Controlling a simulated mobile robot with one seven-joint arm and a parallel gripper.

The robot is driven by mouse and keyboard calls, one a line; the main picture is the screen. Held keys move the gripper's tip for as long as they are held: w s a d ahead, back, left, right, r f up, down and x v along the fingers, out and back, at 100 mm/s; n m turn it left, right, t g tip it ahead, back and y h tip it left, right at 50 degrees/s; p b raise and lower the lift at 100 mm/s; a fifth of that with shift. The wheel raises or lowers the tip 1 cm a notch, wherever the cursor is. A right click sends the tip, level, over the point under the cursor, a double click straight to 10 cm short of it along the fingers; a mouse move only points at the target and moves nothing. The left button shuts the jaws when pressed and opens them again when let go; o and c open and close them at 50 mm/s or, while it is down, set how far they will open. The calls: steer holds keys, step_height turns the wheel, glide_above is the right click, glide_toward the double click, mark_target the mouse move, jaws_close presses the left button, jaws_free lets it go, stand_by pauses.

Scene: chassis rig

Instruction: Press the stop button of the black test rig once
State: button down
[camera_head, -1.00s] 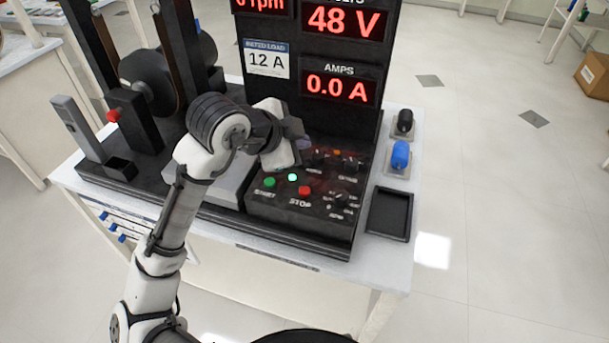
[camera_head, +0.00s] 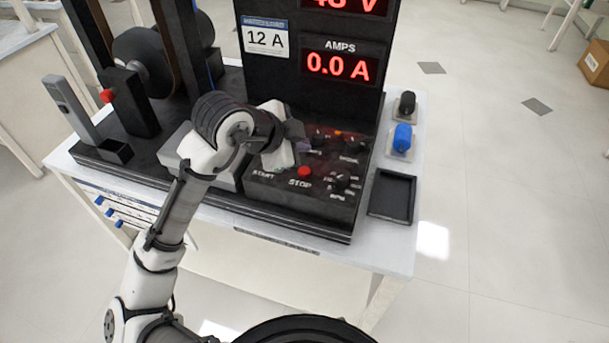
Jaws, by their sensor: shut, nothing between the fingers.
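The black test rig (camera_head: 290,226) stands on a white table, its sloped control panel facing me. The red stop button (camera_head: 304,172) is in plain view above the STOP label. My gripper (camera_head: 301,146) is over the panel, just above and left of the stop button in the picture, with no visible contact with it. Its fingers are shut and empty, mostly hidden by the wrist. The wrist covers the spot above the START label, so the green start button and the green lamp are hidden. The amps display (camera_head: 340,66) reads 0.0 A.
Black knobs (camera_head: 341,181) sit on the panel right of the stop button. A blue-capped part (camera_head: 402,138), a black-capped part (camera_head: 407,103) and an empty black tray (camera_head: 391,197) lie along the table's right side. Another red button (camera_head: 106,96) is on a black post at left.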

mark_target(300, 173)
steer(key=shift+f+b, duration=1.45)
steer(key=shift+f, duration=0.7)
steer(key=shift+f, duration=0.1)
steer(key=shift+f+b, duration=0.3)
steer(key=shift+b, duration=0.2)
steer(key=shift+f+b, duration=0.45)
steer(key=shift+b, duration=0.05)
stand_by(0.6)
stand_by(0.3)
steer(key=shift+r+p, duration=0.6)
steer(key=shift+r, duration=0.3)
steer(key=shift+r+p, duration=1.9)
steer(key=shift+r, duration=0.6)
